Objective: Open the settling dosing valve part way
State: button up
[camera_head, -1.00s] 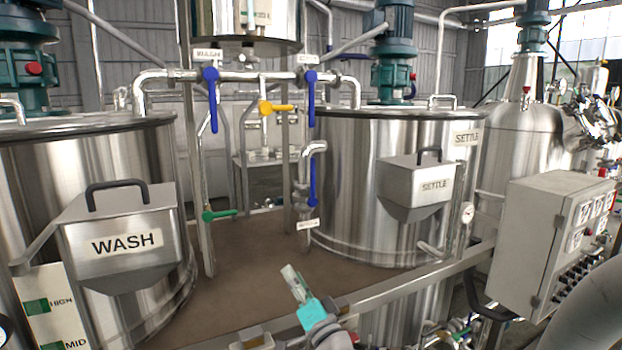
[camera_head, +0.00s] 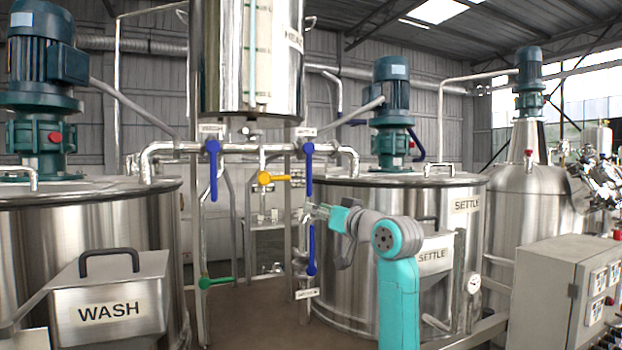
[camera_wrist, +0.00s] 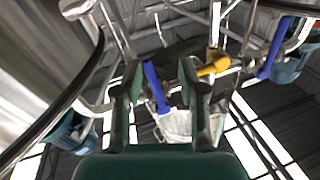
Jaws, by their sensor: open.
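The settling dosing valve is the upper right blue lever (camera_head: 308,167), hanging straight down from the horizontal pipe under a small tag (camera_head: 305,132) too small to read fully. In the head view my gripper (camera_head: 314,210) is just below this lever, coming from the right. In the wrist view my gripper (camera_wrist: 160,70) is open, and a blue lever (camera_wrist: 155,88), apparently the same one, shows between its two fingers. I cannot tell whether a finger touches it.
A yellow lever (camera_head: 272,178) and another blue lever (camera_head: 212,170) are to the left. A lower blue lever (camera_head: 312,250) and a green lever (camera_head: 215,282) are below. The settle tank (camera_head: 345,285) stands close behind my arm, its SETTLE box (camera_head: 433,256) partly hidden.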

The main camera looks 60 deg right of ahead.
jog(key=n+g, duration=0.1)
jog(key=n, duration=0.1)
send_near(311, 176)
jog(key=shift+h, duration=0.3)
jog(key=x, duration=1.1)
jog(key=shift+a+f, duration=0.15)
jog(key=shift+f, duration=0.05)
jog(key=shift+c, duration=0.3)
grip_shut()
